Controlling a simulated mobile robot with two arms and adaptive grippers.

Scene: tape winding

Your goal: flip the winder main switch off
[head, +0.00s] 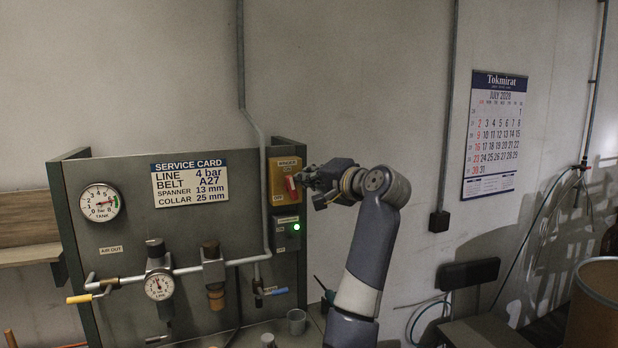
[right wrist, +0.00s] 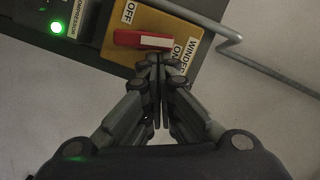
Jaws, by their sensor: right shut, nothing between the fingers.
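The winder main switch is a red handle (head: 291,183) on a yellow plate (head: 276,172) at the panel's upper right. In the right wrist view, the red handle (right wrist: 130,39) has a white stripe toward the end nearer the ON label; the OFF label is at the plate's other end. The handle lies at an angle to the line between the labels. My right gripper (head: 301,180) is shut and empty. Its fingertips (right wrist: 156,61) are right at the handle's edge; whether they touch is unclear. My left gripper is not in view.
Below the switch is a compressor box with a lit green lamp (head: 296,227). A grey conduit (head: 262,150) runs beside the yellow plate. The panel (head: 130,235) also carries a tank gauge (head: 99,202), a service card (head: 190,180) and valves.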

